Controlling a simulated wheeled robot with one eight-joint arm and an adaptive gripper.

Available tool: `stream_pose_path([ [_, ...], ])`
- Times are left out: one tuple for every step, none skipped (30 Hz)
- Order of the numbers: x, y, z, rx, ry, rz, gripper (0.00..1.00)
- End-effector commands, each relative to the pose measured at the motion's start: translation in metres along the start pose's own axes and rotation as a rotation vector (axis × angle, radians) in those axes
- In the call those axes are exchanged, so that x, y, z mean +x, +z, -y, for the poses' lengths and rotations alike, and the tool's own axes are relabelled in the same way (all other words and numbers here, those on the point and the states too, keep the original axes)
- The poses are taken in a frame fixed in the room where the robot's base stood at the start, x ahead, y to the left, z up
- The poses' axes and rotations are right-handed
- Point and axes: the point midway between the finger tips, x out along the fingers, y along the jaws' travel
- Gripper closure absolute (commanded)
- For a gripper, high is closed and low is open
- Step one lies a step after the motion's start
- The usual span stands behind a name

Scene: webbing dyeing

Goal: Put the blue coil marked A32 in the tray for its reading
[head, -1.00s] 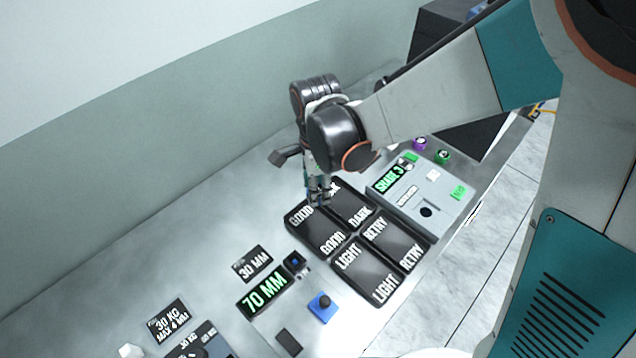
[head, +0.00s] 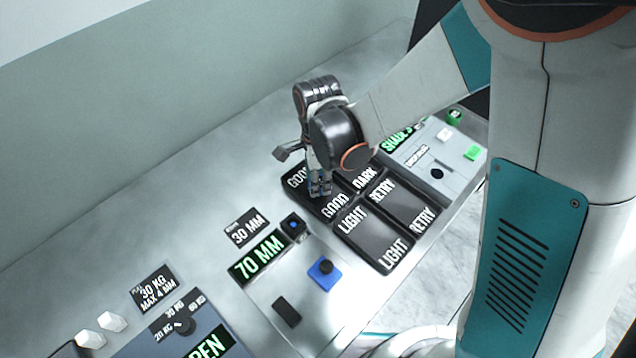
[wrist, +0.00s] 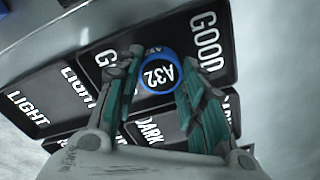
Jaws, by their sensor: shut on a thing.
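The blue coil marked A32 (wrist: 158,75) sits between the fingers of my gripper (wrist: 160,90) in the wrist view, its label facing the camera. The black GOOD tray (wrist: 205,50) lies below and around it in that view. In the head view my gripper (head: 319,190) is low over the GOOD tray (head: 322,212), shut on the coil, which is mostly hidden by the fingers there. I cannot tell whether the coil touches the tray floor.

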Motion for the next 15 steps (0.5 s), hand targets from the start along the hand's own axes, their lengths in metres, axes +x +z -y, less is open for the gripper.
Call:
stream_pose_path([
  [0.0086,0.0000,0.0000,0.000,0.000,0.000,0.89],
  [0.0097,0.0000,0.0000,0.000,0.000,0.000,0.89],
  [0.0097,0.0000,0.0000,0.000,0.000,0.000,0.89],
  [0.0092,0.0000,0.0000,0.000,0.000,0.000,0.89],
  [0.0085,0.0000,-0.0001,0.000,0.000,0.000,0.89],
  [0.0079,0.0000,-0.0001,0.000,0.000,0.000,0.89],
  [0.0077,0.0000,-0.0001,0.000,0.000,0.000,0.89],
  [0.0077,0.0000,-0.0001,0.000,0.000,0.000,0.89],
  [0.0078,0.0000,-0.0001,0.000,0.000,0.000,0.89],
  [0.0083,0.0000,0.0000,0.000,0.000,0.000,0.89],
  [0.0092,0.0000,0.0000,0.000,0.000,0.000,0.89],
  [0.0107,0.0000,0.0000,0.000,0.000,0.000,0.89],
  [0.0118,0.0000,0.0000,0.000,0.000,0.000,0.89],
  [0.0119,0.0000,0.0000,0.000,0.000,0.000,0.61],
  [0.0110,0.0000,0.0000,0.000,0.000,0.000,0.52],
])
